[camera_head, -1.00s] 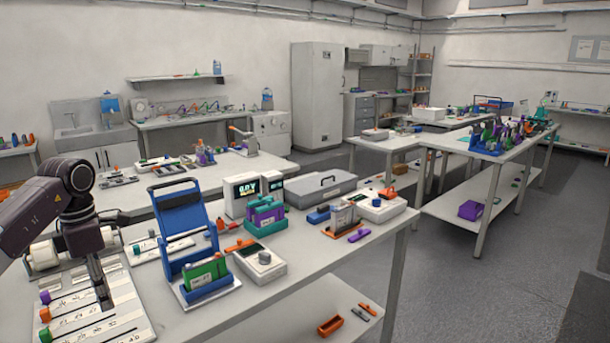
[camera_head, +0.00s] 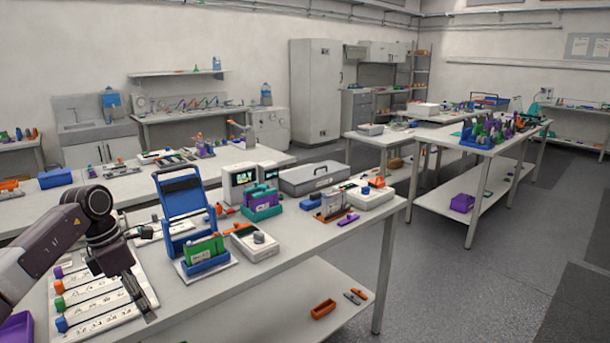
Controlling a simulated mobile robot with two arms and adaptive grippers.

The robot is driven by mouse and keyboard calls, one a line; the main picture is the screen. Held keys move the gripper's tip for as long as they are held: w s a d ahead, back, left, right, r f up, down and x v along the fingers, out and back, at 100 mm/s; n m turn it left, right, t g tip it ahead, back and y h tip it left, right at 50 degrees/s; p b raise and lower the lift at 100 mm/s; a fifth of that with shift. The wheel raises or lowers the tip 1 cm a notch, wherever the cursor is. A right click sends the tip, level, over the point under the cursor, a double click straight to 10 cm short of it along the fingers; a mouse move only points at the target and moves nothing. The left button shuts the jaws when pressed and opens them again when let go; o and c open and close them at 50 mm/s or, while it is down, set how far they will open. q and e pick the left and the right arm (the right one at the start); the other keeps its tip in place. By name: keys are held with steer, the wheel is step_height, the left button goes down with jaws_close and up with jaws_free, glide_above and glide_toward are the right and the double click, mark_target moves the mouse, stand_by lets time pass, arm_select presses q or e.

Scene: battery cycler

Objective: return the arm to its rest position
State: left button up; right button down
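My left arm comes in from the left, and its gripper (camera_head: 140,294) points down over the white labelled board (camera_head: 98,318) at the near left of the front bench. The finger area is small and dark, so I cannot tell whether it is open or shut, or whether it touches the board. I see nothing clearly held. My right gripper is not in view.
Coloured knobs, one of them orange (camera_head: 59,287), line the board's left edge. A blue stand (camera_head: 185,205) with a green card in its base (camera_head: 205,249) stands right of the gripper. The bench (camera_head: 235,285) is bare in front.

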arm_select(q)
steer(key=w+d+f+n+t+h, duration=0.1)
steer(key=d+f+n+h, duration=0.25)
steer(key=d+f, duration=0.45)
steer(key=w+d+f+n+t+h, duration=0.25)
steer(key=d+f+h, duration=0.25)
steer(key=d, duration=0.7)
step_height(320, 180, down, 14)
steer(key=s+d+r+n+t, duration=0.15)
steer(key=n+t, duration=0.45)
steer(key=n, duration=0.8)
steer(key=s+a+f+n+y, duration=0.4)
steer(key=s+f+n, duration=0.4)
steer(key=f, duration=0.5)
steer(key=s+a+f+n+y, duration=0.5)
steer(key=s+f+n, duration=0.1)
steer(key=s+f, duration=0.55)
steer(key=s+f+n+g, duration=0.3)
steer(key=s+f, duration=0.1)
steer(key=s, duration=0.8)
steer(key=s+f+n+g+y, duration=0.1)
steer(key=s+f+n+g, duration=0.2)
steer(key=s, duration=0.9)
steer(key=s+f+n+g+y, duration=0.1)
steer(key=s+f+n+g, duration=0.2)
steer(key=s, duration=1)
step_height(320, 180, down, 4)
steer(key=shift+r, duration=0.2)
